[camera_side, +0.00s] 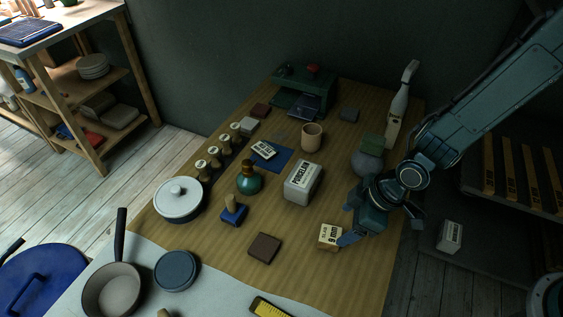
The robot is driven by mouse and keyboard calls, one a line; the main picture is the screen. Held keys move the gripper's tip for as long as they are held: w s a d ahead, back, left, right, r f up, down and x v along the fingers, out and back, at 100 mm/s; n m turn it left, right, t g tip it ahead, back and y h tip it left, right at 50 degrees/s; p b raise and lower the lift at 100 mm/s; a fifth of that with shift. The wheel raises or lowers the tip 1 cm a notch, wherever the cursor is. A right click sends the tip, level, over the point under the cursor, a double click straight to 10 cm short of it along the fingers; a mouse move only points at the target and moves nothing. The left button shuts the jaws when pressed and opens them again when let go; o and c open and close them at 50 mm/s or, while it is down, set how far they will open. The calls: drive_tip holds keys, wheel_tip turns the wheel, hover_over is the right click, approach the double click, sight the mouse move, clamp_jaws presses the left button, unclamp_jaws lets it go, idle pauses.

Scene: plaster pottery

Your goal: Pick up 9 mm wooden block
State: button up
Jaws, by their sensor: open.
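The 9 mm wooden block (329,236) lies on the wooden table near its right front side, with black "9 mm" lettering on its pale top. My gripper (368,238) is open, its fingers pointing down at the right of the block. One finger reaches close to the block's right edge; I cannot tell whether it touches. Nothing shows between the fingers.
A white porcelain box (302,182) stands behind the block. A dark brown square (264,248) lies to its left, with a blue brush holder (233,213) beyond. A grey ball (368,165) sits behind my gripper. Bare wood surrounds the block's front.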

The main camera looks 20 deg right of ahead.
sight(331, 234)
drive_tip(key=shift+x, duration=1.35)
drive_tip(key=shift+f, duration=0.1)
drive_tip(key=shift+x, duration=2.5)
drive_tip(key=c, duration=1.1)
